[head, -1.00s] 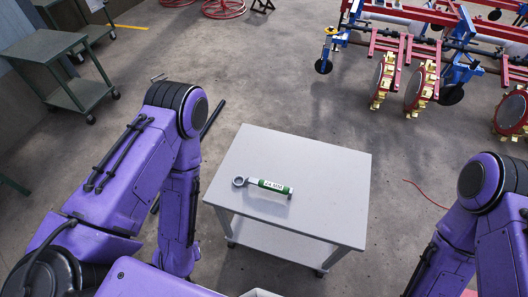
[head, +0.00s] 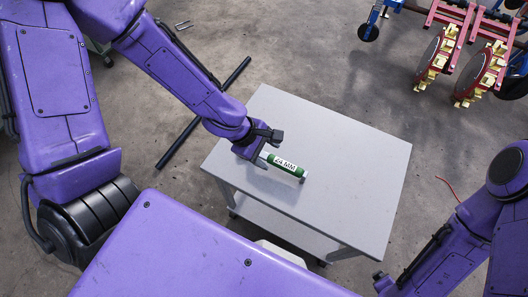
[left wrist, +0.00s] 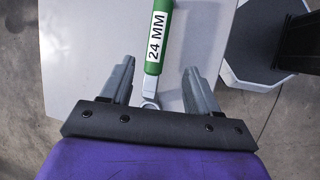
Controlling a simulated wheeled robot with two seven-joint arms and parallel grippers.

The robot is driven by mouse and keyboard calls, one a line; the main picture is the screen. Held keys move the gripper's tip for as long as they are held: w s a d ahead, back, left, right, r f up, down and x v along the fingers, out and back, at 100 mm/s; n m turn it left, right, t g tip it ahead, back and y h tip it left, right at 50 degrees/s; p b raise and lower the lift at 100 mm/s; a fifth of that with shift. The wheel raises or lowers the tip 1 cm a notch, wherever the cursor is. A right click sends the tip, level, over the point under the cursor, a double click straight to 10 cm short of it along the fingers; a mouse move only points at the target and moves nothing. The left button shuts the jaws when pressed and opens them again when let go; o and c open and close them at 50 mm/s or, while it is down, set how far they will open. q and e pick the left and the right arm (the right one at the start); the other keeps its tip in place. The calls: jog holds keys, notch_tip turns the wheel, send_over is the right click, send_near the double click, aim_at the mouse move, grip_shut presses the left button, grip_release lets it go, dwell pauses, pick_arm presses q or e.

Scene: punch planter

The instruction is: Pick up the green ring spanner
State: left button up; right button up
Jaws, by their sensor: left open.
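The green ring spanner (head: 286,165) lies on the grey table top, with a green handle marked "24 MM" and a metal ring end. In the left wrist view the spanner (left wrist: 153,64) runs between my open fingers, its ring end near the palm. My left gripper (head: 262,146) is open and low over the ring end, which it hides in the head view. It also shows in the left wrist view (left wrist: 160,68) with a finger on each side of the spanner, both apart from it. My right arm is at the right; its gripper cannot be made out.
The grey table (head: 345,150) has a bare top apart from the spanner, and a lower shelf. A black bar (head: 200,117) lies on the floor left of it. A red and blue machine (head: 470,50) stands at the back right.

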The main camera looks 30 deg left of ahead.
aim_at(280, 163)
pick_arm(q)
jog(key=b+x, duration=0.1)
jog(key=x, duration=0.3)
jog(key=b+x, duration=0.1)
jog(key=x, duration=0.3)
jog(key=shift+w+d+f, duration=0.15)
jog(key=shift+d, duration=0.2)
jog(key=shift+w+d+f, duration=0.2)
jog(key=shift+w+f, duration=0.05)
jog(key=shift+f, duration=0.15)
jog(key=shift+s+r, duration=0.1)
jog(key=shift+c, duration=0.6)
grip_shut()
